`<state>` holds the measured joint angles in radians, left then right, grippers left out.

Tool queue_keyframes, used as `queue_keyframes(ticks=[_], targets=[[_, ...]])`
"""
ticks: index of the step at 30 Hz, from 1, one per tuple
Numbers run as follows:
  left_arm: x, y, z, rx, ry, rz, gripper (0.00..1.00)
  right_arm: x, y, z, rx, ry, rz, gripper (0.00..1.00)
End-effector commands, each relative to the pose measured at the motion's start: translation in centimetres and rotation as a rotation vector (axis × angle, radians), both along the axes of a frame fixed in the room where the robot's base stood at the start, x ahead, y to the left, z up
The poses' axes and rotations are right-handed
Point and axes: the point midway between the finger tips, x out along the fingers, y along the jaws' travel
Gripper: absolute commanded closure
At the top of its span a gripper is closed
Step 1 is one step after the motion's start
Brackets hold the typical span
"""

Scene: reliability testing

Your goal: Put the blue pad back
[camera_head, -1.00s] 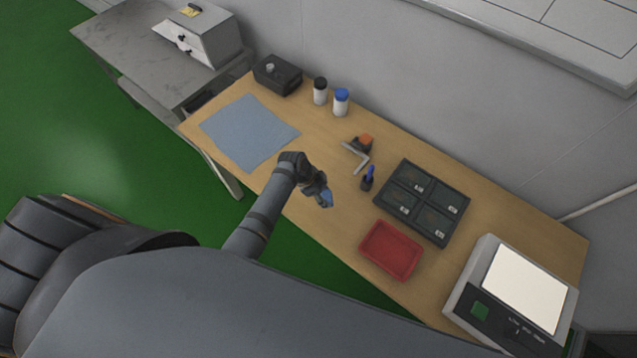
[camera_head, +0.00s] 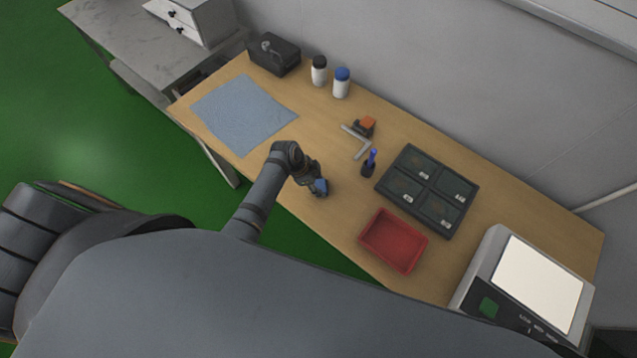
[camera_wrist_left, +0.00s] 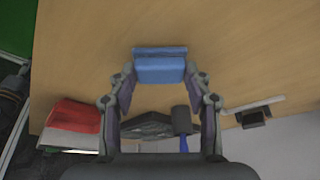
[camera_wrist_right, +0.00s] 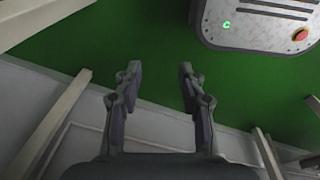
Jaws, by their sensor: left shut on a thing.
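A blue-grey cloth (camera_head: 240,113), black box (camera_head: 273,58) and two bottles (camera_head: 341,83) are farther back. A scale (camera_head: 487,307) stands at right.

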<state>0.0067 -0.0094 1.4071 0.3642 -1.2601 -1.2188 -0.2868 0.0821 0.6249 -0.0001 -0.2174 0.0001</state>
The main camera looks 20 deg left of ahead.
Motion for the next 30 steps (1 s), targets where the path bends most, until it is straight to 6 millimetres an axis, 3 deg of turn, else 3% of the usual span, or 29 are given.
queue_keyframes(ticks=[2,3,7,19,30], targets=[[0.0,0.0,-0.4,0.0,0.0,0.0,0.8,-0.8,0.3,-0.3,0.004,0.012,-0.001,0.6],[0.0,0.0,-0.2,0.0,0.0,0.0,0.45,-1.4,0.4,-0.3,0.006,0.019,-0.002,0.6],[0.0,0.0,-0.2,0.0,0.0,0.0,0.27,-2.4,0.8,-0.3,0.009,0.035,-0.003,0.6],[0.0,0.3,0.7,0.001,-0.003,0.001,0.27,-1.4,0.2,0.0,0.003,0.02,-0.001,0.6],[-1.4,3.2,8.4,0.004,-0.004,-0.002,0.27,-1.3,0.0,-0.3,-0.001,0.019,0.0,0.6]])
